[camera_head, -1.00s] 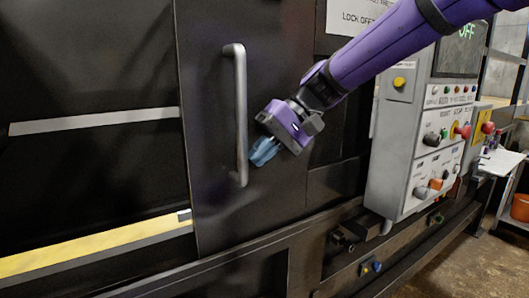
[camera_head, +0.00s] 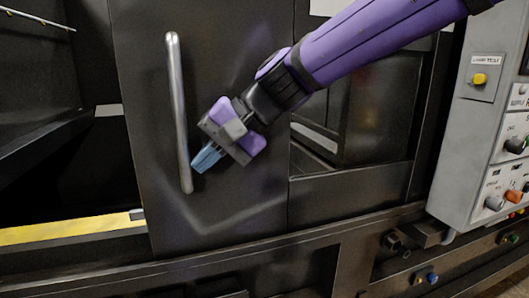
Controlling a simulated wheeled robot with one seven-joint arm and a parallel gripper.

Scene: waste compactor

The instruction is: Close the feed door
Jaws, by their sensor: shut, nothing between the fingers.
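The feed door (camera_head: 225,45) is a dark flat panel in the middle of the head view, with a long upright metal handle (camera_head: 177,110) near its left edge. A dark opening (camera_head: 65,180) shows to the left of the door. My gripper (camera_head: 203,160) is shut and empty. Its blue fingertips are just right of the handle's lower half, pointing down and left. I cannot tell whether they touch the handle. My purple arm reaches in from the upper right and covers part of the door.
A yellow strip (camera_head: 65,231) runs along the opening's lower edge. A grey control panel (camera_head: 465,150) with buttons and knobs stands at the right. A framed recess (camera_head: 350,130) lies right of the door. A dark rail with knobs runs below.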

